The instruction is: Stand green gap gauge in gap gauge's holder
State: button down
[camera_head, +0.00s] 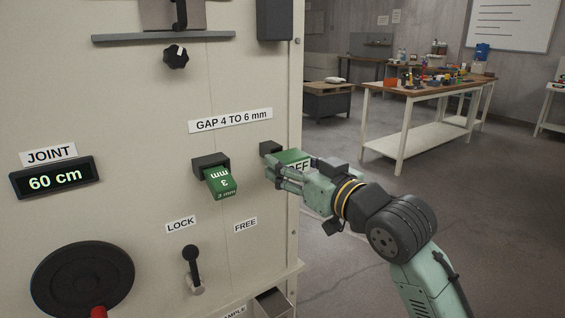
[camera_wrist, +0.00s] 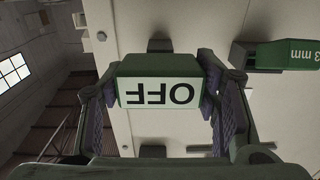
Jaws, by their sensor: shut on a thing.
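A green gap gauge (camera_head: 220,183) marked 3 mm sticks out of a black holder (camera_head: 209,161) on the pale panel. Its lettering looks upside down in the head view. The gauge shows at the right edge of the wrist view (camera_wrist: 292,53), with the holder (camera_wrist: 238,54) beside it. My gripper (camera_head: 292,172) is to the right of this gauge, apart from it. It is shut on a green block (camera_wrist: 160,66) with a white OFF face, in front of a small black fitting (camera_head: 270,147). I cannot tell whether the block touches that fitting.
A lock lever (camera_head: 192,266), a black handwheel (camera_head: 84,283) and a 60 cm display (camera_head: 54,178) are lower on the panel. A black knob (camera_head: 176,56) is above.

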jog(key=shift+b+v, duration=0.45)
jog(key=shift+v, duration=1.95)
